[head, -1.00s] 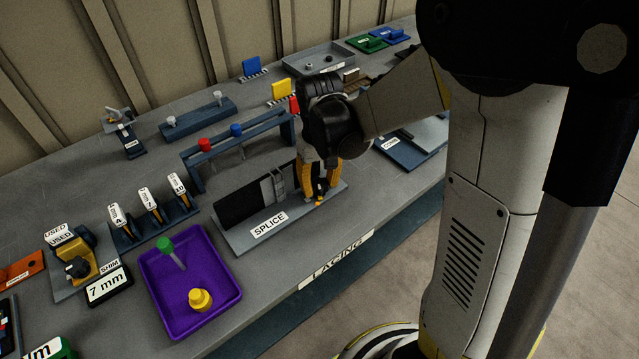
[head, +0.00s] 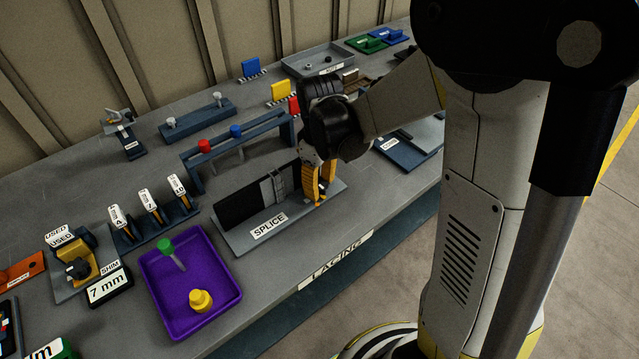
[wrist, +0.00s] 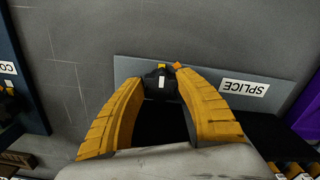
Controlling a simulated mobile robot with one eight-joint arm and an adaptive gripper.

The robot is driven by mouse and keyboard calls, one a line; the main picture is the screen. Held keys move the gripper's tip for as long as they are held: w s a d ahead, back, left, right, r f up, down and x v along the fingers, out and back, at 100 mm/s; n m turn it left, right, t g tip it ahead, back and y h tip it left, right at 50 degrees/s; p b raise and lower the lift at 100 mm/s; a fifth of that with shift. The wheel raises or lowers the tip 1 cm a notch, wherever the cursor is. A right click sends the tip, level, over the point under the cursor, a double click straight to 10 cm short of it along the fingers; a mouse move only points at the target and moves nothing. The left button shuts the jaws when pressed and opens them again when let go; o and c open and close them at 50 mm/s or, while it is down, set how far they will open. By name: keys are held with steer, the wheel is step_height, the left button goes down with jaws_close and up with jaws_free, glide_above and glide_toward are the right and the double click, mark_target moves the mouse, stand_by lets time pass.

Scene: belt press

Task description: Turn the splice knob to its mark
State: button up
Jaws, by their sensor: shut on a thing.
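The splice station is a grey base plate (head: 234,241) with a SPLICE label (head: 268,226) and a dark upright panel on it. My gripper (head: 322,200) is at the right end of this plate, pointing down. In the wrist view the yellow fingers of my gripper (wrist: 162,88) are closed around the black splice knob (wrist: 152,82), which has a white line on it. A small orange mark (wrist: 176,65) shows at the plate just beyond the knob, slightly right of the white line. In the head view the fingers hide most of the knob.
A purple tray (head: 222,312) with a green-topped pin and a yellow piece stands left of the splice plate. A blue rack (head: 190,171) with red and blue knobs stands behind it. Bare bench lies in front of the plate.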

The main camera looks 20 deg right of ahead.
mark_target(320, 185)
steer(key=shift+n, duration=0.8)
steer(key=o, duration=1.2)
step_height(320, 185, up, 12)
